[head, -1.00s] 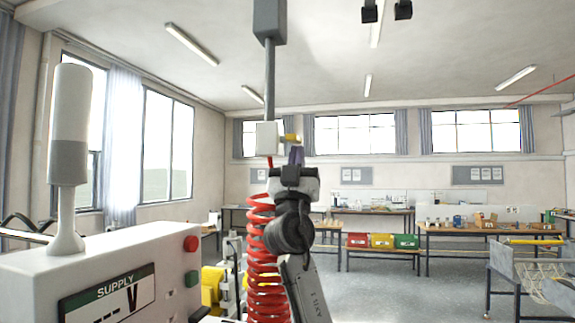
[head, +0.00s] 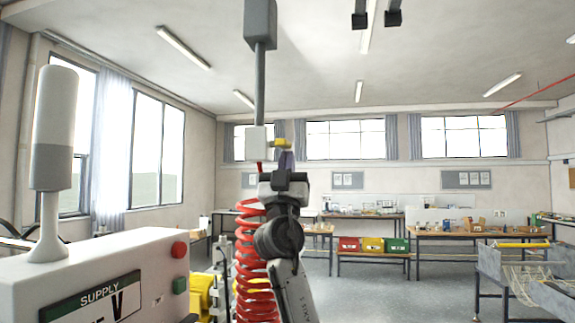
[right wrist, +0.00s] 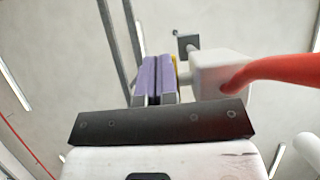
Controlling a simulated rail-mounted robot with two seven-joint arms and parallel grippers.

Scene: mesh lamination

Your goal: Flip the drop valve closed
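The drop valve is a white box (head: 257,143) at the lower end of a hanging grey pipe, with a short yellow lever (head: 280,142) sticking out to its right. In the right wrist view the white valve box (right wrist: 212,75) is right of the fingers, and a sliver of the yellow lever (right wrist: 176,70) shows behind them. My right gripper (head: 286,160) is just below the lever; whether it touches is unclear. Its purple fingers (right wrist: 153,78) lie side by side with only a thin dark gap and nothing visible between them. My left gripper is not in view.
A red coiled hose (head: 252,265) hangs from the valve, close left of my right arm. A white supply cabinet (head: 120,262) with a lamp post (head: 54,130) stands at the left. Benches (head: 460,233) line the far wall. A wire-filled cart (head: 515,265) is at the right.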

